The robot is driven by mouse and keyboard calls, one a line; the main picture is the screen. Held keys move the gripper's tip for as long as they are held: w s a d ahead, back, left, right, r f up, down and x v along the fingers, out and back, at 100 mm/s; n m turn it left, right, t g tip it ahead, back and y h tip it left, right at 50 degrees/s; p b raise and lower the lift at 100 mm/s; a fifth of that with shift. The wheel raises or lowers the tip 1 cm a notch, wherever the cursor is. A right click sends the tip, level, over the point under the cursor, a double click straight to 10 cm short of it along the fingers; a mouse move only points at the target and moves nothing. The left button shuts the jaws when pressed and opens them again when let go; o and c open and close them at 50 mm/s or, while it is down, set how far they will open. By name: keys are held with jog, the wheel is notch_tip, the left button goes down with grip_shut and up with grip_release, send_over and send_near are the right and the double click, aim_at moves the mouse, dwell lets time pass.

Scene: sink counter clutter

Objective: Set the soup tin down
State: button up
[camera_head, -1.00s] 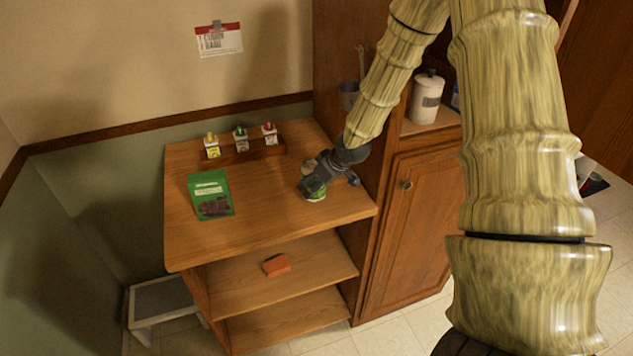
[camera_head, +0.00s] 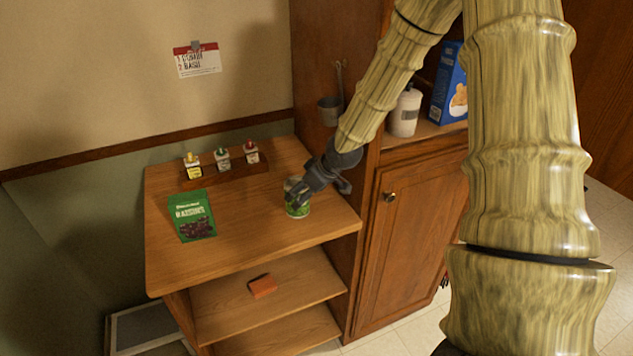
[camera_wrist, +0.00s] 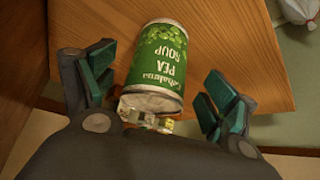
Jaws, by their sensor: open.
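The soup tin (camera_wrist: 158,66), green with a "PEA SOUP" label, stands on the wooden top of the shelf unit (camera_head: 250,232), near its right side. In the head view the tin (camera_head: 297,210) is partly hidden by my gripper (camera_head: 311,190). In the wrist view my gripper (camera_wrist: 152,92) is open, with one finger on each side of the tin's near end. Gaps show between both finger pads and the tin.
A green raisins pouch (camera_head: 193,215) lies to the left. A wooden rack (camera_head: 228,170) with three small bottles stands at the back. A tall cabinet (camera_head: 410,235) borders the right side. An orange block (camera_head: 262,286) lies on the shelf below. The front top is clear.

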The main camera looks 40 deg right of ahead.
jog(key=a+b+v, duration=0.1)
jog(key=v, duration=0.6)
jog(key=shift+d+r, duration=0.2)
jog(key=shift+d, duration=0.35)
jog(key=shift+s, duration=0.15)
